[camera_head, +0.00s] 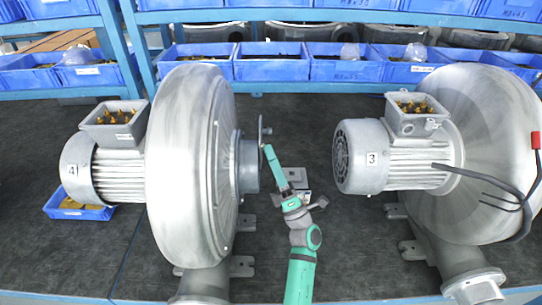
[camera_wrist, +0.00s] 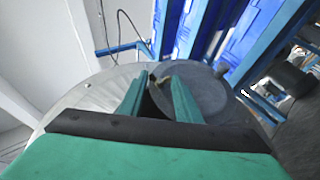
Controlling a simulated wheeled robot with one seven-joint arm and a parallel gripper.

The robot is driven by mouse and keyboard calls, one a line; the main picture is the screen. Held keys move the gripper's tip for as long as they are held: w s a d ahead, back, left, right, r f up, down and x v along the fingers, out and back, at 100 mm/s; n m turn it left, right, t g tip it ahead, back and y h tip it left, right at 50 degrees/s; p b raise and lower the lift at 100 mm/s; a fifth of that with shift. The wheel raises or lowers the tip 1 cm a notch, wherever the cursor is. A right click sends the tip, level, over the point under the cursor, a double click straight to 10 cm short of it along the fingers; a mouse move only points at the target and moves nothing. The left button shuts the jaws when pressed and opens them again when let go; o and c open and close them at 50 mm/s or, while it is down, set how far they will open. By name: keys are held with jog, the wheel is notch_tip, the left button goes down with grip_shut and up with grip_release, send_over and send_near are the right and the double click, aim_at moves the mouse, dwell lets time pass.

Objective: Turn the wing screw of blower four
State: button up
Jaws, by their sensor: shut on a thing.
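Blower four (camera_head: 190,160), a large grey metal fan housing with its motor marked "4" (camera_head: 72,171), stands at the left of the bench. My gripper (camera_head: 267,148) is at the right side of its round outlet flange (camera_head: 248,165). In the wrist view my gripper (camera_wrist: 158,84) has two green fingers against the blower's round face, with a dark disc (camera_wrist: 195,98) behind them.
Blower three (camera_head: 390,155) stands to the right, its motor facing my arm, with black cables (camera_head: 485,180) at its side. Blue shelves with blue bins (camera_head: 345,68) run along the back. A small blue tray (camera_head: 88,211) lies under motor four.

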jog(key=shift+w+d, duration=0.1)
jog(key=shift+d, duration=0.2)
jog(key=o, duration=1.1)
jog(key=shift+d, duration=0.1)
jog(key=shift+c, duration=0.2)
jog(key=shift+a, duration=0.2)
jog(key=shift+f, duration=0.1)
jog(key=v, duration=1)
jog(key=shift+s+d+f, duration=0.15)
jog(key=shift+s+f, duration=0.05)
jog(key=shift+s, duration=0.05)
